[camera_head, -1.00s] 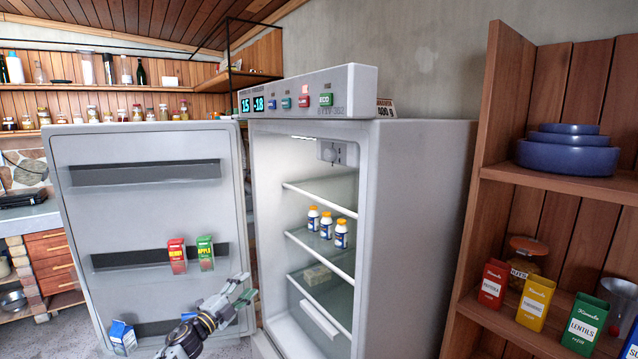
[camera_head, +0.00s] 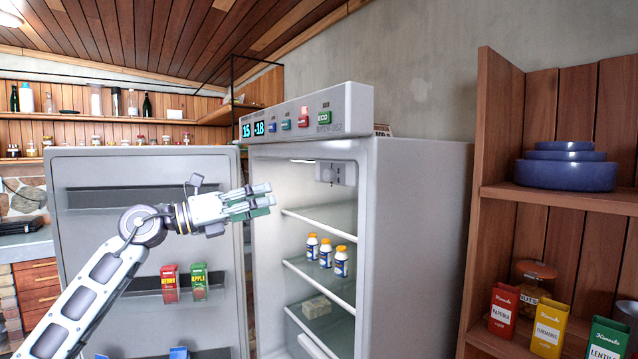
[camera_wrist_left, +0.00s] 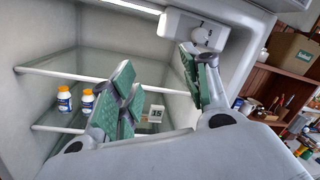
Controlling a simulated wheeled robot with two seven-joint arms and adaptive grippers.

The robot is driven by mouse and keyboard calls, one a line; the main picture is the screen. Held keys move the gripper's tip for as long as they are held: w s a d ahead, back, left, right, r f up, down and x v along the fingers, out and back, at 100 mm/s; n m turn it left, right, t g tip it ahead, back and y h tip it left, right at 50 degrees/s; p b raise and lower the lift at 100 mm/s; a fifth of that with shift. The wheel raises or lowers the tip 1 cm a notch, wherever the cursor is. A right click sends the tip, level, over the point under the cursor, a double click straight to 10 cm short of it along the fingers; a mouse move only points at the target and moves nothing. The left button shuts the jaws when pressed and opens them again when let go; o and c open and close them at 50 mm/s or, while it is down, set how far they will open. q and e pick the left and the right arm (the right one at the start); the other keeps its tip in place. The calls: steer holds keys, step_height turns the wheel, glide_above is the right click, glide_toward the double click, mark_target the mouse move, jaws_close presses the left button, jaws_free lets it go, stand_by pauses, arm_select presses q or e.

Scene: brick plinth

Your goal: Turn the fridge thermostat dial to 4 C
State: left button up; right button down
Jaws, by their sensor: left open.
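The open fridge (camera_head: 415,250) stands in the middle of the head view. Its thermostat housing (camera_head: 337,173) is a small white box under the fridge ceiling, with a dial (camera_head: 327,174) too small to read. In the left wrist view the housing (camera_wrist_left: 180,27) is at the top, and the round pale dial (camera_wrist_left: 200,36) shows just beyond one fingertip. My left gripper (camera_head: 268,199) is open and empty, in front of the fridge opening and left of the housing, apart from it. The gripper (camera_wrist_left: 165,90) shows its green-padded fingers spread in the wrist view. My right gripper is out of view.
The fridge door (camera_head: 75,220) stands open at left, with a red carton (camera_head: 170,284) and a green carton (camera_head: 199,281) on its shelf. White bottles (camera_head: 326,254) stand on a glass shelf (camera_head: 300,268) inside. A wooden shelf unit (camera_head: 560,205) is at right.

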arm_select(q)
steer(key=s+d+r+m+y+b, duration=0.1)
steer(key=s+r+m, duration=0.3)
steer(key=s, duration=0.4)
steer(key=shift+d+r+y, duration=0.25)
steer(key=shift+r+y, duration=0.25)
steer(key=shift+r, duration=0.35)
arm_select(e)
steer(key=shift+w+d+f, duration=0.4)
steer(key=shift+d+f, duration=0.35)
arm_select(q)
steer(key=shift+w+d, duration=0.1)
